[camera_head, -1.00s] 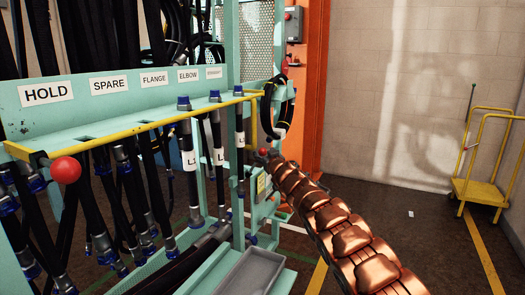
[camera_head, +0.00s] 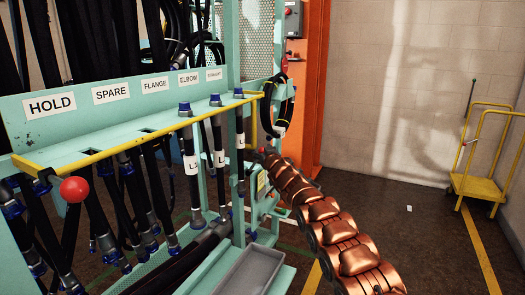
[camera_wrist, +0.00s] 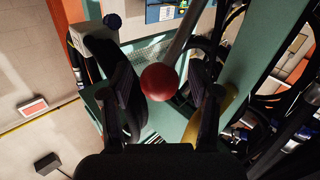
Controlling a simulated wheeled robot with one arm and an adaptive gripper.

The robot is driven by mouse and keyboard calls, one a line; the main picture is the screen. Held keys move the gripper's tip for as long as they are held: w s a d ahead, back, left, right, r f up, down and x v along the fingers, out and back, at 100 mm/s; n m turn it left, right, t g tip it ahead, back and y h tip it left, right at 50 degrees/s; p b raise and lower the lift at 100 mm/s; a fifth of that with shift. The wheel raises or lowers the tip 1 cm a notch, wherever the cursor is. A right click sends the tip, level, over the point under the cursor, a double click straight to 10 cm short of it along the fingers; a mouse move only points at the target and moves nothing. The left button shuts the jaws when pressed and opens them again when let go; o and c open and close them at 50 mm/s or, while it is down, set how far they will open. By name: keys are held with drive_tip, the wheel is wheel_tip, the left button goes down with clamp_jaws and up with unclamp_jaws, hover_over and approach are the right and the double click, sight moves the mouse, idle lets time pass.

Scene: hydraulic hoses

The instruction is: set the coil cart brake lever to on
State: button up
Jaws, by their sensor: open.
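In the wrist view a red ball knob (camera_wrist: 160,82) on a grey rod (camera_wrist: 183,38) sits between the two dark fingers of my gripper (camera_wrist: 163,74). The fingers stand apart on either side of the ball; I cannot tell whether either touches it. A yellow cart (camera_head: 482,185) with an upright dark rod (camera_head: 470,112) stands at the right. No lever marking is readable.
Another red ball (camera_head: 74,189) is at the rack's near left end. Black hoses hang from the rack, and a grey tray (camera_head: 250,272) is low in front. An orange post (camera_head: 312,90) stands behind. The floor between rack and cart is mostly clear.

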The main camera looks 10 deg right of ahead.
clamp_jaws()
idle(0.5)
